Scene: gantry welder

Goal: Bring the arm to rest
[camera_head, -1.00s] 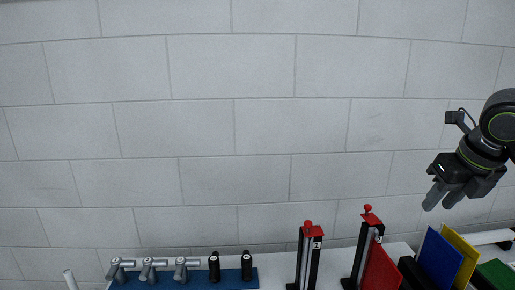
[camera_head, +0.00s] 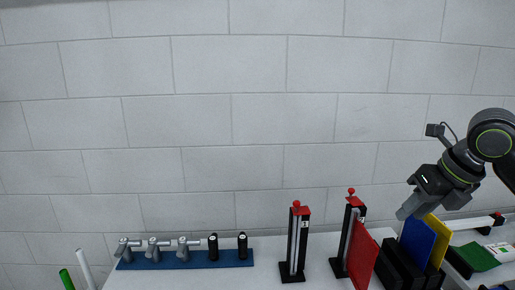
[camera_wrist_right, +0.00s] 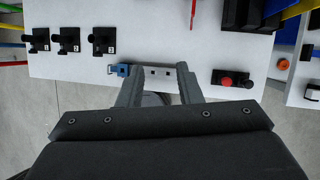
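My right gripper (camera_head: 405,211) is at the right of the head view, in front of or above the blue panel, fingers pointing down and left. In the right wrist view my right gripper (camera_wrist_right: 158,85) has its two fingers apart, with nothing held between them. Beyond the fingertips lie a small blue part (camera_wrist_right: 121,70) and a light plate with dark square holes (camera_wrist_right: 160,72), near the table edge. Whether the fingers touch anything cannot be told. My left gripper is in neither view.
A white table (camera_head: 190,277) runs along a block wall. On it stand a blue rack (camera_head: 235,258) of torches, two red-topped posts (camera_head: 293,245) (camera_head: 345,240), and red (camera_head: 364,262), blue (camera_head: 417,240) and yellow (camera_head: 440,238) panels. A box with a red button (camera_wrist_right: 226,81) is right of the fingers.

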